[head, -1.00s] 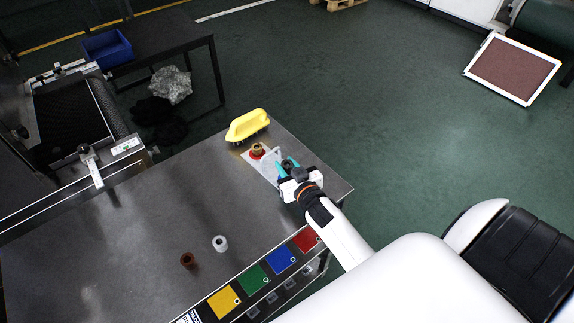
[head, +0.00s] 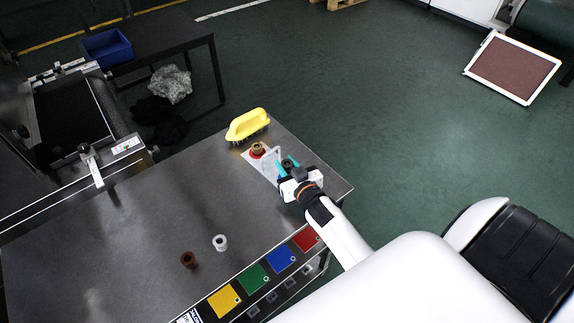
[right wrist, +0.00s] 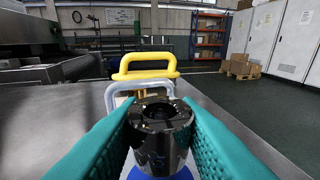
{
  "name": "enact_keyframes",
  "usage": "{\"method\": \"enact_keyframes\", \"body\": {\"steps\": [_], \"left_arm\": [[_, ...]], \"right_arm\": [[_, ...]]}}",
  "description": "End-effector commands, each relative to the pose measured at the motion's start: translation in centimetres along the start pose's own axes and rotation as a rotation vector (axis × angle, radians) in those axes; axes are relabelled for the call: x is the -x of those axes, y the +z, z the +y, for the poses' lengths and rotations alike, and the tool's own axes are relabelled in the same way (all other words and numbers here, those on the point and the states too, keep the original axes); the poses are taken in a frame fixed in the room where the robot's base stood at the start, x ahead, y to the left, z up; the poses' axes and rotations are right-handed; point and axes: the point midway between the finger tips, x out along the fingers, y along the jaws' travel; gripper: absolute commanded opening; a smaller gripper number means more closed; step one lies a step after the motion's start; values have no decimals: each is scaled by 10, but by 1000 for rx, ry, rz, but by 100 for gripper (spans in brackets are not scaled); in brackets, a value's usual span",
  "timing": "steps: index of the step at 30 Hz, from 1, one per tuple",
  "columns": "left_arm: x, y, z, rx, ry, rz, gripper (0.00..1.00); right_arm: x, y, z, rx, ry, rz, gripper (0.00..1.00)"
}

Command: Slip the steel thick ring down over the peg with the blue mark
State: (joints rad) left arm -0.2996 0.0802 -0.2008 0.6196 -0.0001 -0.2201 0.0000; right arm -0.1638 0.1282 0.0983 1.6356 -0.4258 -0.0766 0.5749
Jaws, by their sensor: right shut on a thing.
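My right gripper (head: 286,166) is shut on the steel thick ring (right wrist: 161,116), a dark, shiny, thick-walled ring held upright between the teal fingers. It is over the far right part of the table. A blue mark (right wrist: 160,173) shows directly below the ring in the right wrist view. The peg at this mark is hidden by the ring and fingers, so I cannot tell whether the ring is around it or above it. A brass-coloured ring (head: 257,148) stands at the red mark (head: 255,155) on the same pale plate (head: 262,166). My left gripper is not in view.
A pale loop-shaped handle (right wrist: 110,95) stands just behind the held ring. A yellow-handled brush (head: 247,123) lies beyond the plate. A white ring (head: 220,242) and a brown ring (head: 188,260) stand nearer the table's front. The table's middle (head: 150,215) is clear.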

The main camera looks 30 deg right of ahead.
Motion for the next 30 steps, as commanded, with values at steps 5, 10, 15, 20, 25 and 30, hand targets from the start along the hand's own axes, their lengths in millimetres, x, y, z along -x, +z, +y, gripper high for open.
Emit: {"method": "enact_keyframes", "body": {"steps": [5, 10, 15, 20, 25, 30], "left_arm": [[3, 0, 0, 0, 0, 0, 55], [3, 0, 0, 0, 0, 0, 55], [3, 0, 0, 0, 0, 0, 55], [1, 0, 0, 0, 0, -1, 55], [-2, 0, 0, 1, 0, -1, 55], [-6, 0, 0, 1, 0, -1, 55]], "right_arm": [[0, 2, 0, 0, 0, -1, 3], [0, 1, 0, 1, 0, -2, 3], [0, 1, 0, 1, 0, -2, 3], [0, -2, 0, 0, 0, -2, 3], [-1, -6, 0, 0, 0, -2, 3], [-2, -10, 0, -1, 0, -2, 3]]}}
